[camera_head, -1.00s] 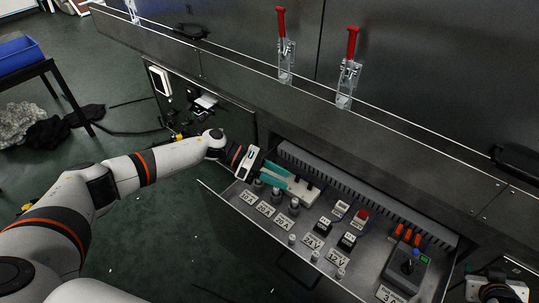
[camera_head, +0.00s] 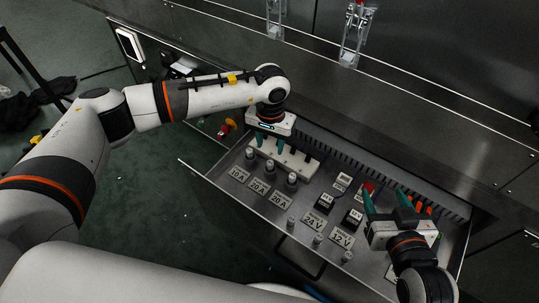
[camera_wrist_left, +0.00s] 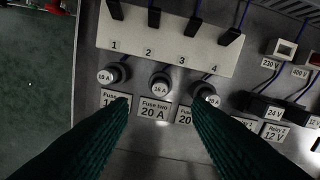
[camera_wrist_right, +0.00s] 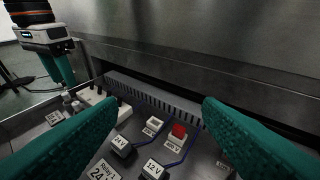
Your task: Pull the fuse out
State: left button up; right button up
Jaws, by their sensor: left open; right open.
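Three round dark fuses stand in a row in the open drawer: the left fuse (camera_head: 250,153), the middle fuse (camera_head: 270,166) and the right fuse (camera_head: 292,180). The right fuse (camera_wrist_left: 205,93) is partly covered by a finger. My left gripper (camera_head: 269,144) points down over the fuse row, open and empty, its fingers framing the middle fuse in its wrist view. My right gripper (camera_head: 386,196) is open and empty over the drawer's right side.
A white numbered block (camera_wrist_left: 170,42) with black plugs lies behind the fuses. Relays (camera_head: 325,203), a red button (camera_head: 368,188) and small posts (camera_head: 318,239) fill the drawer's middle. The cabinet wall (camera_head: 420,90) rises behind. Dark floor lies left of the drawer.

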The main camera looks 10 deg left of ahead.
aim_at(270, 162)
pick_arm(q)
notch_tip(270, 162, down, 7)
jog(key=shift+f+b, duration=0.15)
jog(key=shift+b, duration=0.6)
jog(key=shift+f, duration=0.55)
pick_arm(e)
notch_tip(270, 162, up, 7)
jog(key=w+a+t+y, duration=0.1)
jog(key=w+t, duration=0.1)
jog(key=t, duration=0.3)
jog(key=shift+a+r+y, duration=0.15)
jog(key=shift+a+y, duration=0.2)
jog(key=shift+y, duration=0.05)
pick_arm(q)
jog(key=shift+c, duration=0.3)
grip_shut()
